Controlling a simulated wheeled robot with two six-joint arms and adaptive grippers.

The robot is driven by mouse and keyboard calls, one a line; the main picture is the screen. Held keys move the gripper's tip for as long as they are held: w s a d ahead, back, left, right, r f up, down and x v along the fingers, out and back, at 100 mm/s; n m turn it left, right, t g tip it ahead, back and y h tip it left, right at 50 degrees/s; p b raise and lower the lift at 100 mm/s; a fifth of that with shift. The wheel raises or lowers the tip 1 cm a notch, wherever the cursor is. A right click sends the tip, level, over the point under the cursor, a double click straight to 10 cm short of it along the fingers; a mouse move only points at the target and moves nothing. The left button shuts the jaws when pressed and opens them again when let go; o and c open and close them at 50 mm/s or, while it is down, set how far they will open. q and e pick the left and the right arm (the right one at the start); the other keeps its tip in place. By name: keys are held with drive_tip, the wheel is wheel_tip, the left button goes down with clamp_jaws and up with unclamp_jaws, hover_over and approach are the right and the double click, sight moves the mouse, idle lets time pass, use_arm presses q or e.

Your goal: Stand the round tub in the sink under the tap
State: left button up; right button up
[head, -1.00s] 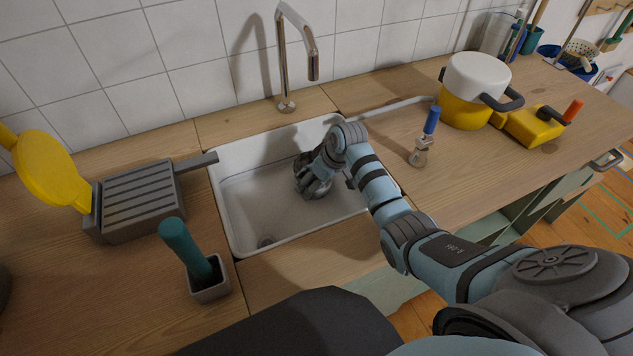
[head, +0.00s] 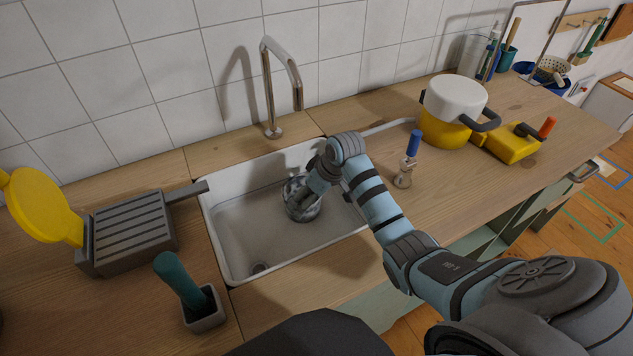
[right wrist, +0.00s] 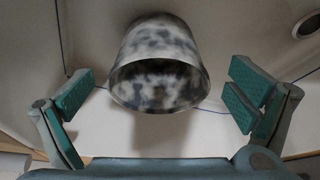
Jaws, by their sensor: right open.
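The round tub (head: 303,206), mottled grey and white, stands in the white sink (head: 231,238), in front of the tap (head: 281,72) and roughly below its spout. It looks upright with its mouth up. In the right wrist view the tub (right wrist: 158,48) shows its open mouth, with a gap to the fingers on both sides. My right gripper (head: 316,186) is over the tub in the sink; in the right wrist view it (right wrist: 162,90) is open and empty. Part of the tub is hidden behind the gripper in the head view. My left gripper is out of view.
A grey ribbed grill with a yellow lid (head: 125,230) and a teal-handled brush in a holder (head: 205,310) stand left of the sink. A blue-handled tool (head: 407,170), a yellow and white pot (head: 447,125) and a yellow block (head: 512,144) stand right. The sink's left side is clear.

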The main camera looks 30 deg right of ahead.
drive_tip(key=p+v, duration=0.1)
drive_tip(key=v, duration=0.5)
drive_tip(key=shift+r, duration=0.1)
